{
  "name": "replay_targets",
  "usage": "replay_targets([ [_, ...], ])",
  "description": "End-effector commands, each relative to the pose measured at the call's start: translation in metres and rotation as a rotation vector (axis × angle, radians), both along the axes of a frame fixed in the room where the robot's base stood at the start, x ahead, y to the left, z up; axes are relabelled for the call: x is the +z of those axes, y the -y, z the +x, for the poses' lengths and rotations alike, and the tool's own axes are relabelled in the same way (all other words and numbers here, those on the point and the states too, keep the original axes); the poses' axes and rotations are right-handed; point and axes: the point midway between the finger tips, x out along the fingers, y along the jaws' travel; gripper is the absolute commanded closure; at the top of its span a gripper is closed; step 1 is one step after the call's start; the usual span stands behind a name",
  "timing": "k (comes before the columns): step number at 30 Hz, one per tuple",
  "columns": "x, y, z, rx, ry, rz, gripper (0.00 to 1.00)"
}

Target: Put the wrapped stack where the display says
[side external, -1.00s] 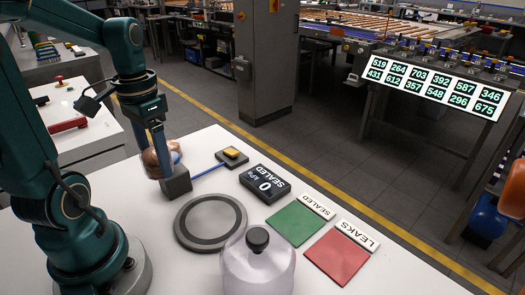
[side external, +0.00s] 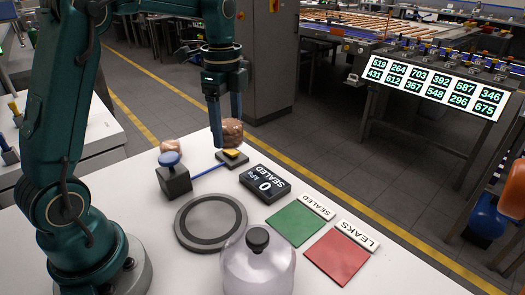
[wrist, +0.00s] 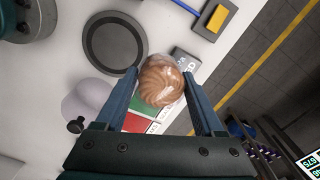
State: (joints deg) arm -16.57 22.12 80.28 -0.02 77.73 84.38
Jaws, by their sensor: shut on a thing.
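A brown wrapped stack (side external: 232,132) is held between the fingers of my gripper (side external: 226,136), above the back edge of the table near the yellow button. In the wrist view the stack (wrist: 162,82) sits between both fingertips, its ridged round top under shiny film. The dark display (side external: 265,184) reads SEALED and 0 kPa. A green mat (side external: 294,224) lies beside a white SEALED label (side external: 312,206). A red mat (side external: 340,256) lies beside a white LEAKS label (side external: 356,236).
A clear bell jar (side external: 258,272) with a black knob stands at the front. A grey round plate (side external: 182,232) with a dark ring lies empty. A blue-knobbed block (side external: 174,182) joins by a blue tube to the yellow button box (side external: 232,158).

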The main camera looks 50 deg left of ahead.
Motion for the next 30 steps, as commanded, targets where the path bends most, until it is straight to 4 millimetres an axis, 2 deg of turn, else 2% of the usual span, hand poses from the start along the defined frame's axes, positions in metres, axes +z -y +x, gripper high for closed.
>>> replay_targets([
  [1, -0.005, 0.013, 0.007, -0.057, -0.002, -0.001, 0.57],
  [3, -0.010, 0.026, 0.013, -0.105, -0.001, -0.001, 0.57],
  [7, -0.018, 0.042, 0.015, -0.154, 0.000, 0.000, 0.57],
  [11, -0.026, 0.058, 0.017, -0.171, -0.001, -0.001, 0.57],
  [24, -0.080, 0.144, 0.036, -0.170, 0.001, 0.001, 0.57],
  [30, -0.090, 0.160, 0.040, -0.164, 0.002, 0.000, 0.57],
])
